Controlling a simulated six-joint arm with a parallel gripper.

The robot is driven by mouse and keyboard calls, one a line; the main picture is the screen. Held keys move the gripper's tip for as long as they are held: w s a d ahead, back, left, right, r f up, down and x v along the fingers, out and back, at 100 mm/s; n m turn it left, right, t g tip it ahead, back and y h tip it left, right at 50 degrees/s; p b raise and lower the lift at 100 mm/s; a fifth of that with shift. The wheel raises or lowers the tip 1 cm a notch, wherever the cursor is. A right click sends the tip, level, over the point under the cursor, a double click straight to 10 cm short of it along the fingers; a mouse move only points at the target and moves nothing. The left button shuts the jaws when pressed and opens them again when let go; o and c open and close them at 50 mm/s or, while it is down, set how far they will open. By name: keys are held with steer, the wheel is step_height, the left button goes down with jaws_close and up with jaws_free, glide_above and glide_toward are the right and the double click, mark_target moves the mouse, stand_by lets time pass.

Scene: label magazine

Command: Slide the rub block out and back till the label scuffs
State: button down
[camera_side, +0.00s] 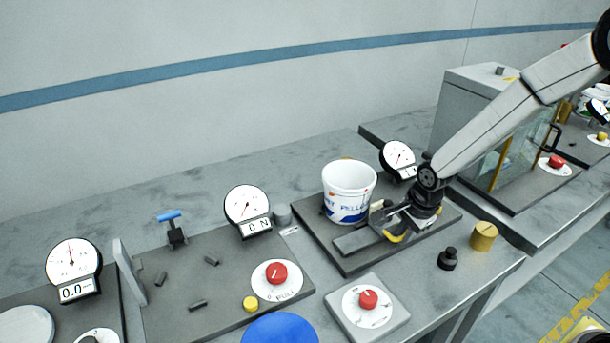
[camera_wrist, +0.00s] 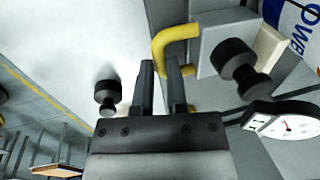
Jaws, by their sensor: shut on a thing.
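A white tub (camera_side: 349,178) with a blue printed label (camera_side: 347,212) stands upright on a dark base plate (camera_side: 310,214) in the side view. Part of the label shows at the wrist view's top right (camera_wrist: 297,25). My gripper (camera_side: 396,229) is low over the plate, right of the tub. It is shut on a yellow handle (camera_side: 395,238), which shows between and beyond the fingers in the wrist view (camera_wrist: 172,38). The grey rub block (camera_wrist: 212,45) appears beside the handle, with a cream pad (camera_wrist: 268,46) towards the tub. I cannot tell whether the pad touches the label.
A dial gauge (camera_side: 398,158) stands behind my gripper. A black weight (camera_side: 448,259) and a brass one (camera_side: 483,237) stand to the right. A red-knob box (camera_side: 369,306) is in front. Another gauge board (camera_side: 210,290) lies left, and a grey cabinet (camera_side: 475,110) stands behind.

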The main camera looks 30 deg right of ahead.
steer(key=c, duration=0.6)
jaws_free()
steer(key=shift+c, duration=0.2)
steer(key=shift+r, duration=0.15)
step_height(320, 180, up, 7)
steer(key=s, duration=0.1)
steer(key=shift+s+r, duration=0.2)
steer(key=shift+s, duration=0.1)
steer(key=s+f+n, duration=0.1)
steer(key=s+n, duration=1)
steer(key=n, duration=0.7)
steer(key=shift+d+f, duration=0.2)
steer(key=shift+d, duration=0.2)
